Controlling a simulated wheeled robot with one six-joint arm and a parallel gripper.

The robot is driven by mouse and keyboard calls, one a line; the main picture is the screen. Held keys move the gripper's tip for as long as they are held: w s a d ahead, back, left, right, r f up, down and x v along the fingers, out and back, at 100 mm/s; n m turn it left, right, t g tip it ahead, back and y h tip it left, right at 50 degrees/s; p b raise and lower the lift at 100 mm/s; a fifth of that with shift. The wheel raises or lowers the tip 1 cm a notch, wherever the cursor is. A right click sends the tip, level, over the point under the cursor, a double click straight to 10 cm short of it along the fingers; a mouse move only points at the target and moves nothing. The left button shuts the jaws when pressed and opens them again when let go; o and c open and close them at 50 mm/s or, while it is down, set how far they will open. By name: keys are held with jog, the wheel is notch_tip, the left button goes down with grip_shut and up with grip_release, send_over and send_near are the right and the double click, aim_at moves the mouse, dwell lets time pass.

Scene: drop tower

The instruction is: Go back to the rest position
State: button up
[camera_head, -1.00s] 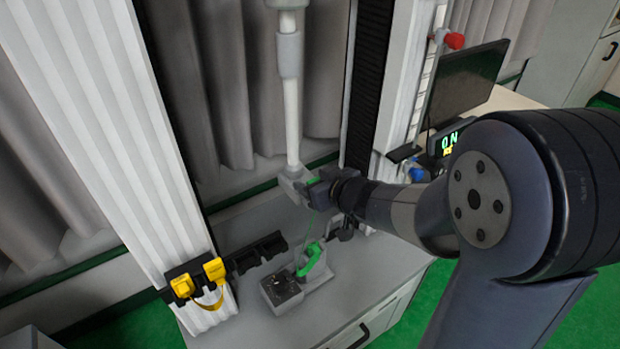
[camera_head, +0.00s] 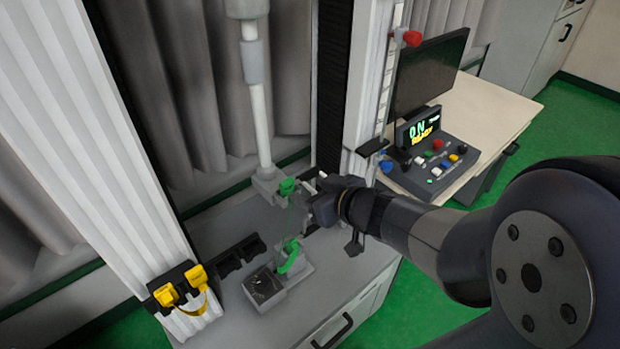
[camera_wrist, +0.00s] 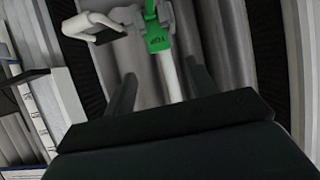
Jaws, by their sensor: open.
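My gripper (camera_head: 312,200) is at the end of my dark arm, beside the lower end of the tower's vertical rod, and looks empty. In the wrist view its two dark fingers (camera_wrist: 160,92) stand apart. A green clamp piece (camera_head: 288,187) sits at the rod's lower fixture (camera_head: 268,186), a little left of my fingertips. It also shows in the wrist view (camera_wrist: 158,42) beyond the fingers, with lettering on it. Another green lever (camera_head: 289,258) is on the grey base block below. Whether a sample spans the two clamps is too small to tell.
Two yellow pieces (camera_head: 180,287) hang in a black holder on the left column. A dark rack (camera_head: 240,256) lies on the grey bench (camera_head: 215,221). A lit display (camera_head: 420,130), a button panel (camera_head: 435,168) and a monitor (camera_head: 428,70) stand right. Green floor is open beyond.

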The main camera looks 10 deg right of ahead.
aim_at(289, 184)
jog(key=b+x, duration=0.2)
jog(key=x, duration=0.4)
jog(key=b+x, duration=0.1)
jog(key=x, duration=0.5)
jog(key=shift+w+a+f+b, duration=0.1)
jog(key=shift+w+f+b, duration=0.05)
jog(key=shift+f+b, duration=0.25)
jog(key=shift+r+p, duration=0.6)
jog(key=shift+r, duration=0.7)
